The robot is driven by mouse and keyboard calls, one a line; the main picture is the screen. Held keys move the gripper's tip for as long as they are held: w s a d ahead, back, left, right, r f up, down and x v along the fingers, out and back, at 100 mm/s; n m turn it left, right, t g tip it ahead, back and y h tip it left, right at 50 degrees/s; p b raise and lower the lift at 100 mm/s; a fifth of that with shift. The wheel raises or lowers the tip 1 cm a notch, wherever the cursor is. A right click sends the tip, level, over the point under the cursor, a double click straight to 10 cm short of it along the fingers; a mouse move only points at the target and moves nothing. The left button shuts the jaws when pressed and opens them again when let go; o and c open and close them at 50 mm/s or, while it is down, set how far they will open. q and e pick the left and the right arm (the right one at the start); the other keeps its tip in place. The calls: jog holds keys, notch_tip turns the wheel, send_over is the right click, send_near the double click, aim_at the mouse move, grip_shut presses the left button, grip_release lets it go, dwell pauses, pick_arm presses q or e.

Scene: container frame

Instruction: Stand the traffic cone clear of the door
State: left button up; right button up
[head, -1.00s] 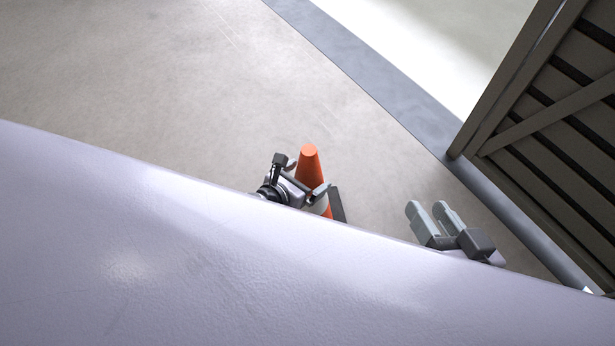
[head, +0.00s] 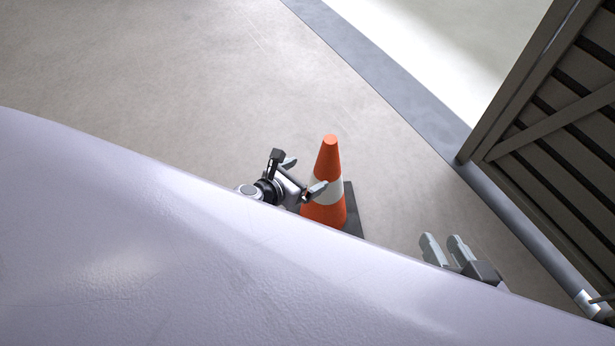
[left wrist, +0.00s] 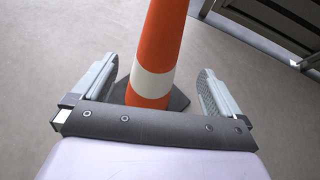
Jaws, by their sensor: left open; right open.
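The orange traffic cone (head: 324,213) with a white band and dark base stands upright on the floor, near the middle of the head view. It also shows in the left wrist view (left wrist: 161,48), standing ahead of and between the open fingers. My left gripper (head: 304,175) is open just left of the cone, with a gap on both sides of it in the left wrist view (left wrist: 160,88). My right gripper (head: 444,247) is open and empty, to the right of the cone. The slatted door (head: 560,120) is at the right; part of the cone's base is hidden behind my body.
A grey threshold strip (head: 400,95) runs diagonally along the floor, with a bright area beyond it. The concrete floor (head: 170,70) left of and behind the cone is clear. My pale body covers the lower left of the head view.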

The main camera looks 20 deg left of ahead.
pick_arm(q)
jog(key=s+d+r+n+t+h, duration=0.1)
jog(key=s+d+r+n, duration=0.35)
jog(key=n, duration=0.35)
jog(key=s+d+r+n+h, duration=0.1)
jog(key=s+d+r+n, duration=0.2)
jog(key=d+r+n, duration=0.3)
jog(key=s+a+r+n, duration=0.1)
jog(key=s+r+n, duration=0.2)
jog(key=n, duration=0.8)
jog(key=s+a+r+n, duration=0.2)
jog(key=s+r+n, duration=0.2)
jog(key=n, duration=0.8)
jog(key=shift+s+r+g+y, duration=0.2)
jog(key=shift+s+g+y, duration=0.15)
jog(key=shift+s, duration=0.3)
pick_arm(e)
jog(key=shift+s+d+r, duration=0.1)
jog(key=shift+s+d, duration=0.2)
jog(key=shift+s, duration=0.15)
pick_arm(q)
jog(key=shift+a, duration=0.15)
pick_arm(e)
jog(key=shift+s, duration=0.1)
